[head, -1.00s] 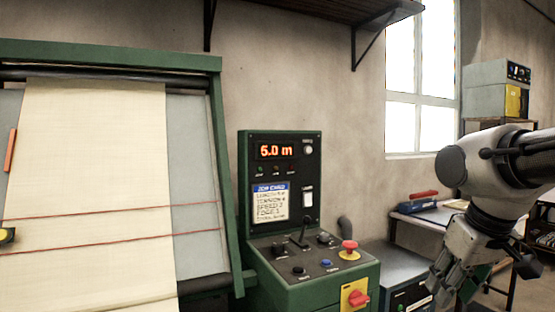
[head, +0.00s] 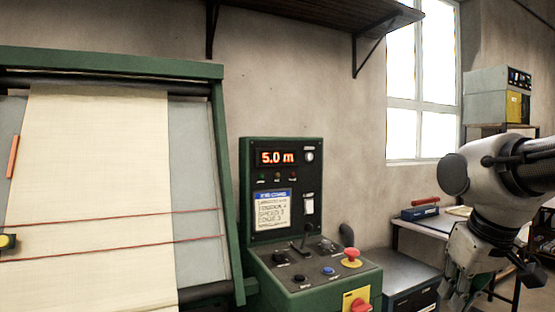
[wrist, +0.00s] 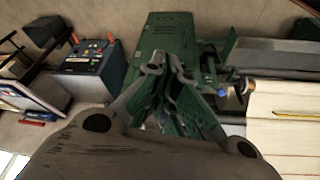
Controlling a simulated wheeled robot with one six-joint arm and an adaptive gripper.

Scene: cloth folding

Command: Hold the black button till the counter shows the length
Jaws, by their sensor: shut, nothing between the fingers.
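The counter (head: 276,157) on the green console reads 5.0 m in red digits. Below it a job card (head: 271,208) lists settings; its length line is too small to read surely. On the sloping panel a black button (head: 299,278) sits at the front, left of a blue button (head: 328,270). Nothing touches the black button. My gripper (head: 455,298) hangs right of the console, well apart from it, fingers downward. In the wrist view my gripper (wrist: 168,72) is shut and empty, with green metalwork beyond it.
Cream cloth (head: 95,180) hangs on the green frame at left, crossed by red lines. A red mushroom knob (head: 351,255) and a red rotary switch on yellow (head: 357,302) are on the console's right. A lever (head: 304,240) stands on the panel. A grey cabinet (head: 400,275) lies between console and gripper.

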